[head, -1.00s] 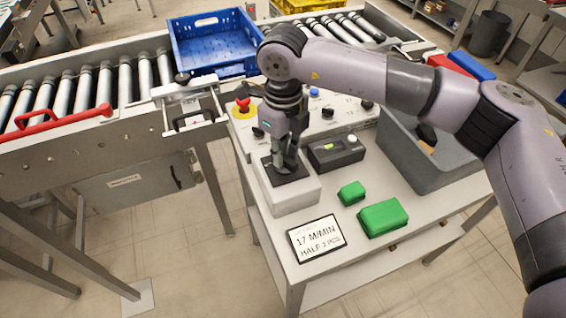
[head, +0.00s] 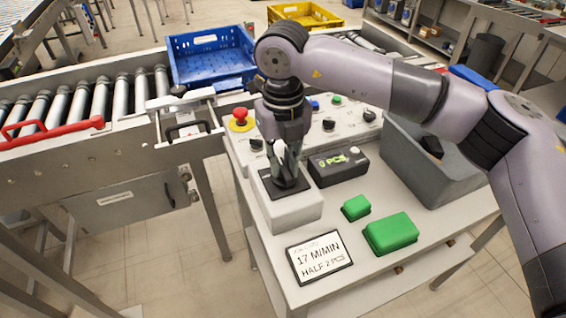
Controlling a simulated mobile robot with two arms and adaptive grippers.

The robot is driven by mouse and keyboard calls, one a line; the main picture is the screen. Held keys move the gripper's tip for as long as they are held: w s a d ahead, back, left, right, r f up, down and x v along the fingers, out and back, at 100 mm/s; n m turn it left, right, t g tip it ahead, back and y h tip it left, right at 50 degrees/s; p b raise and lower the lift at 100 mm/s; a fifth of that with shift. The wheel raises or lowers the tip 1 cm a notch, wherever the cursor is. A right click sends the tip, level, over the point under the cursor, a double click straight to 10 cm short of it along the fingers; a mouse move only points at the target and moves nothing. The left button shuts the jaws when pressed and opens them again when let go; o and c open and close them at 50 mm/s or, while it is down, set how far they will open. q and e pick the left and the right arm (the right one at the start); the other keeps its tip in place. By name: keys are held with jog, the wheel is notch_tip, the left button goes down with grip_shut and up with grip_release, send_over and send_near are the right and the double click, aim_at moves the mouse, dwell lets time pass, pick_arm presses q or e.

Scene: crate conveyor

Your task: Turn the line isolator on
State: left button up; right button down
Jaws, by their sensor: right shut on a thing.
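A light grey box with a black top plate (head: 289,213), which looks like the line isolator, stands on the white table at the left of the green blocks. My right gripper (head: 286,180) points down onto the black plate and is shut on the isolator's handle, which the fingers mostly hide. I cannot read the handle's angle. My left gripper is not in view.
A control panel (head: 315,135) with a red emergency button (head: 240,115) and knobs lies behind. A black counter box (head: 340,168) with a lit green display, green blocks (head: 391,234), a sign (head: 319,257) and a grey bin (head: 465,185) are nearby. A blue crate (head: 212,60) sits on the conveyor.

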aim_at(283, 167)
jog(key=c, duration=1.5)
grip_release()
jog(key=shift+c, duration=0.2)
notch_tip(283, 167, up, 12)
